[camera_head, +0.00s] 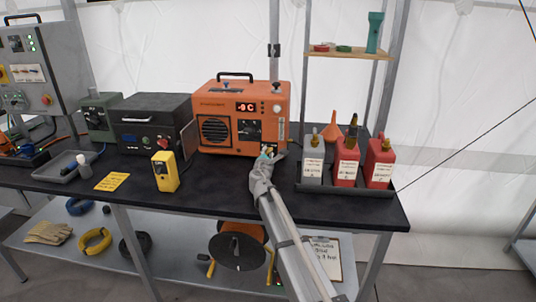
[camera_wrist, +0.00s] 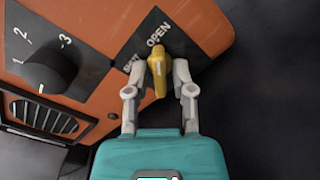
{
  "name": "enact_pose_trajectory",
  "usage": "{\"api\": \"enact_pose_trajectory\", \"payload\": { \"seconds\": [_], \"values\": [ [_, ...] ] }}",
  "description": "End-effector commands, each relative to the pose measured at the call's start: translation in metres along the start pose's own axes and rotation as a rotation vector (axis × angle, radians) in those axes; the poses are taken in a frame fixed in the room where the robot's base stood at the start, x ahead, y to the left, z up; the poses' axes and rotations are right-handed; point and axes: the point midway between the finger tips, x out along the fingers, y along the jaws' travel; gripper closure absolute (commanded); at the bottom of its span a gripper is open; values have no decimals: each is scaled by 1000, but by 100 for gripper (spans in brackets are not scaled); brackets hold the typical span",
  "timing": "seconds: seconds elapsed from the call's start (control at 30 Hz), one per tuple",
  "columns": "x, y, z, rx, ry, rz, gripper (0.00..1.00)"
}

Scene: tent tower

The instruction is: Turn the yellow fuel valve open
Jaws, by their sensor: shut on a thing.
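The orange heater unit (camera_head: 243,117) stands on the black table, with a red display reading on its front. In the wrist view its orange front panel (camera_wrist: 95,85) fills the left, with a dark plate marked OPEN and a partly covered second word, probably SHUT. The yellow fuel valve (camera_wrist: 158,68) sits at this plate, between my fingers. My gripper (camera_wrist: 160,72) is shut on the yellow valve, one pale finger on each side. In the head view my gripper (camera_head: 265,158) is at the heater's lower right front, and the valve is hard to make out there.
A tray (camera_head: 345,189) with one grey and two red cans stands close right of my gripper. An orange funnel (camera_head: 333,127) is behind it. A yellow handheld device (camera_head: 165,171) stands left. A black knob (camera_wrist: 52,70) sits beside the valve plate.

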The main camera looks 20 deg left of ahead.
Motion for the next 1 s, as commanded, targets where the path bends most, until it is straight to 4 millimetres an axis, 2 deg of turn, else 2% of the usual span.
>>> {"api": "enact_pose_trajectory", "payload": {
  "seconds": [0.4,0.43,0.5,1.0],
  "values": [
    [0,0,0,9,-1,-1,100],
    [0,0,0,9,-1,-1,63],
    [0,0,0,9,-1,-1,51],
    [-5,0,0,8,0,0,51]
  ]
}}
